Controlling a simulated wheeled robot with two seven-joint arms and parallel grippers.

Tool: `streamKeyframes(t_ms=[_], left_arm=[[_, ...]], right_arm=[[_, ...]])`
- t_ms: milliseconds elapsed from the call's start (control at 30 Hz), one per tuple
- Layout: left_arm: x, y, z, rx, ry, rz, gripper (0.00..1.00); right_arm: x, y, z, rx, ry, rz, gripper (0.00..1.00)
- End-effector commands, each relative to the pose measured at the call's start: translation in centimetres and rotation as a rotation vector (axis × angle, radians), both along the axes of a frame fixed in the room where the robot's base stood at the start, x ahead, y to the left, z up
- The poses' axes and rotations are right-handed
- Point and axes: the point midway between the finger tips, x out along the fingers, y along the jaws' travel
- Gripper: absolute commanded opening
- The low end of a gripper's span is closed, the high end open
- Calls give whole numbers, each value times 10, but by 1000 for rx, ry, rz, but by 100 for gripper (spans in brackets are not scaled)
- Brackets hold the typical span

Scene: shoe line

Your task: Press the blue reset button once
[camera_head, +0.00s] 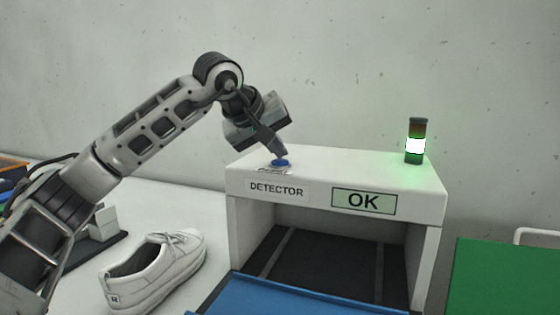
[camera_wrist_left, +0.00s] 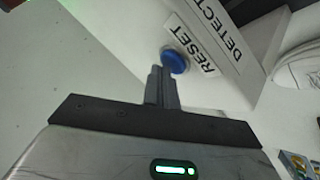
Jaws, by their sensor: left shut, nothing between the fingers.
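The blue reset button (camera_head: 281,162) sits on the top left of the white detector box (camera_head: 340,165), beside a label. In the left wrist view the button (camera_wrist_left: 176,60) is round and blue, next to the word RESET. My left gripper (camera_head: 282,155) points down with its fingertips at the button, shut and empty. In the left wrist view its closed fingers (camera_wrist_left: 161,72) end at the button's near edge. I cannot tell whether the tips touch it or stand just above. My right gripper is not in view.
The detector front reads DETECTOR and OK. A signal lamp (camera_head: 416,142) on its top right glows green. A blue surface (camera_head: 300,299) lies before the opening. A white shoe (camera_head: 156,270) stands on the table at left. A green panel (camera_head: 505,278) is at right.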

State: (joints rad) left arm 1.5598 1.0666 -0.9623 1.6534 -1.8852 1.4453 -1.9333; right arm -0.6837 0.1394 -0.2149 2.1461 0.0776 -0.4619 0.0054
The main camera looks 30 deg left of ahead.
Motion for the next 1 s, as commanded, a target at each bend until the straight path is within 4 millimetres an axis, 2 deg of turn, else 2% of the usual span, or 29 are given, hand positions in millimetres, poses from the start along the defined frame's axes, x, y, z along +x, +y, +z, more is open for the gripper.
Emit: streamKeyframes(t_ms=[733, 1000], left_arm=[[0, 0, -7, 0, 3, 0, 0], [0, 0, 5, 0, 3, 0, 0]], right_arm=[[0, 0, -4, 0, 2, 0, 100], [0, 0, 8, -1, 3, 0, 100]])
